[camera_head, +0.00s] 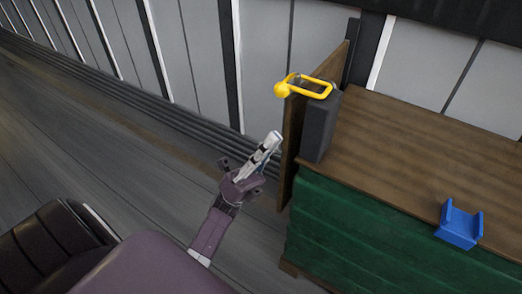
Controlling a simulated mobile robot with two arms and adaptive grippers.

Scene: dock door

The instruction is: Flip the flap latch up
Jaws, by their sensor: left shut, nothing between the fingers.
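The yellow flap latch (305,86) is a looped handle with a round knob at its left end. It sits at the top of a dark grey block (319,126) at the left end of the wooden-topped counter, beside an upright wooden board (290,150). My left gripper (276,137) is shut and empty, with its fingers pointing up and to the right. It is lower and to the left of the latch, apart from it in the picture. My right gripper is not in view.
A blue U-shaped bracket (460,224) sits at the counter's front edge. The wooden counter top (420,140) is otherwise clear, above a green front (360,240). A panelled wall (200,50) runs behind. The floor (90,140) at left is open.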

